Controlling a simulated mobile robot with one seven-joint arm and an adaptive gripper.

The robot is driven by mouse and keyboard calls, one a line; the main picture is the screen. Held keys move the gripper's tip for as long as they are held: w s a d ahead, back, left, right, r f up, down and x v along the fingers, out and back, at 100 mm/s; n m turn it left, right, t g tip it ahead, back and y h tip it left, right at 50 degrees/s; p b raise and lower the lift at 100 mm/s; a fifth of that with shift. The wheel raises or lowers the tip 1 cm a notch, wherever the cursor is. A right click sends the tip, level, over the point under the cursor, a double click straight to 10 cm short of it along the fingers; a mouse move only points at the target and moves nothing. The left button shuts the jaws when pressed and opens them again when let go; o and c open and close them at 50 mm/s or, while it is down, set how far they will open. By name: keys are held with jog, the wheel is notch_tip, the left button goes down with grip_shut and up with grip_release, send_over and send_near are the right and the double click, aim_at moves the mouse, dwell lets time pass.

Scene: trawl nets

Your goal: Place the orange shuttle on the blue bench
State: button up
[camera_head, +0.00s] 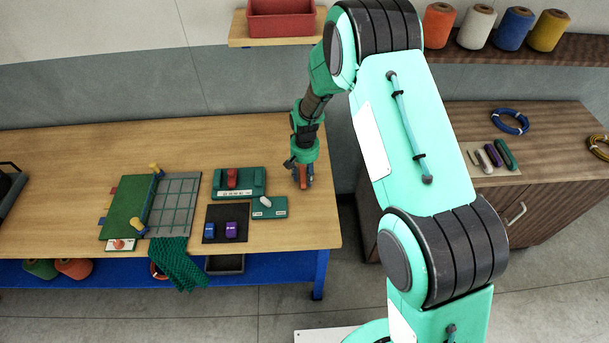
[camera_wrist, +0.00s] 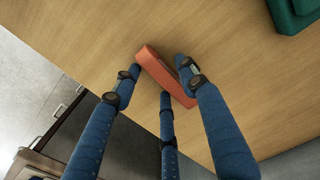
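The orange shuttle (camera_wrist: 153,66) is a slim bar with an opening along it, in the middle of the wrist view. My gripper (camera_wrist: 162,80) is closed around it, two dark blue fingers on its lower left side and one on its upper right side. In the head view my gripper (camera_head: 302,172) points down over the right end of the blue bench (camera_head: 315,222), which has a wooden top and blue frame. The shuttle (camera_head: 303,181) shows as a small orange piece at the fingertips. I cannot tell whether it touches the bench top.
Left of my gripper lie a green holder with a red piece (camera_head: 238,183), a small green block (camera_head: 270,208) and a dark mat (camera_head: 213,236) with blue and purple pieces. A green board (camera_head: 128,208) and grey grid lie farther left. A brown cabinet (camera_head: 525,190) stands right.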

jog(key=shift+r, duration=0.1)
notch_tip(320, 180, up, 12)
jog(key=shift+p, duration=0.3)
dwell(0.5)
jog(key=shift+r, duration=0.1)
dwell(0.6)
jog(key=s+d+r+t, duration=0.1)
jog(key=s+d+r, duration=0.3)
jog(key=r, duration=0.5)
jog(key=s+d+r+t, duration=0.1)
jog(key=s+d+r, duration=0.1)
jog(key=s+r, duration=0.45)
jog(key=s+d+r+t, duration=0.1)
jog(key=s+d+r, duration=0.2)
jog(key=r, duration=0.8)
jog(key=s+d+r+t, duration=0.1)
jog(key=s+d+r, duration=0.1)
jog(key=s, duration=0.6)
jog(key=s+d+r, duration=0.3)
jog(key=s, duration=0.6)
jog(key=s+d+r+t, duration=0.1)
jog(key=s+d+r, duration=0.1)
jog(key=s, duration=0.7)
jog(key=shift+d+r+t, duration=0.2)
jog(key=shift+r+t, duration=0.1)
jog(key=shift+r, duration=0.5)
